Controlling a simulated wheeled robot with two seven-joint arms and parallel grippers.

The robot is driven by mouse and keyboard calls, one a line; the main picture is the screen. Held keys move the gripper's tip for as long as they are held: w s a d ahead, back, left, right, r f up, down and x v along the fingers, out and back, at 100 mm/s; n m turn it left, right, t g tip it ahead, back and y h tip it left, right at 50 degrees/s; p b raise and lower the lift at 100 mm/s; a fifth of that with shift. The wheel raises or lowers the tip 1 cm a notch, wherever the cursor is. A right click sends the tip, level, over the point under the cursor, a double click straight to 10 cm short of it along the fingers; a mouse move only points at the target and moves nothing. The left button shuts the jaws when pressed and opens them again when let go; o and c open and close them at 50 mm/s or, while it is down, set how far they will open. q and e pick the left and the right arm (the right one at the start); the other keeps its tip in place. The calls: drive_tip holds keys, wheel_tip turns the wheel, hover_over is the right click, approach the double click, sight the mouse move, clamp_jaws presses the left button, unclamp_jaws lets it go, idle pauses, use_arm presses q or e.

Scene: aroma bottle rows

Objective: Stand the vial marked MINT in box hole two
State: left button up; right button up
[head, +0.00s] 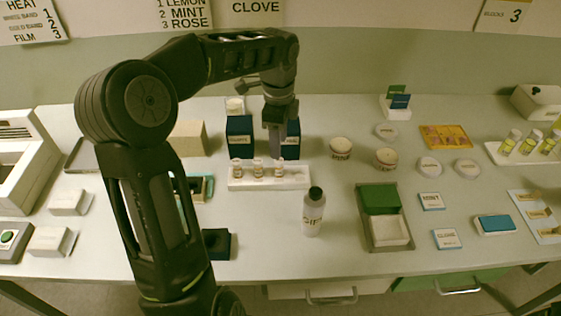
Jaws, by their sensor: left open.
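A long white block (298,180) stands at mid-table with three small vials in its left part: a left vial (237,170), a middle vial (258,168) and a right vial (279,169). Their caps are pinkish-brown and their labels too small to read, so I cannot tell which is MINT. My left gripper (277,153) is open and points down just above or behind the right vial; I cannot tell if it touches. Holes in the block are not clear. A wall sign (184,14) reads 1 LEMON, 2 MINT, 3 ROSE. My right gripper is out of view.
Dark blue boxes, one at left (239,135) and one at right (292,140), stand behind the block. A black-capped white bottle (313,212) stands in front. A green-and-white tray (384,237) and MINT card (430,201) lie right. A rack with yellow-green vials (508,141) stands far right.

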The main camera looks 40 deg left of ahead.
sight(278, 161)
use_arm(q)
drive_tip(key=shift+f, duration=0.1)
drive_tip(key=shift+f, duration=1.25)
drive_tip(key=shift+f, duration=0.1)
drive_tip(key=shift+f+p, duration=0.25)
drive_tip(key=shift+p, duration=0.1)
wheel_tip(278, 161, down, 4)
drive_tip(key=shift+a+r+p, duration=0.15)
drive_tip(key=shift+r+p, duration=0.1)
drive_tip(key=shift+p, duration=0.3)
drive_tip(key=shift+f, duration=0.5)
drive_tip(key=shift+c, duration=0.3)
clamp_jaws()
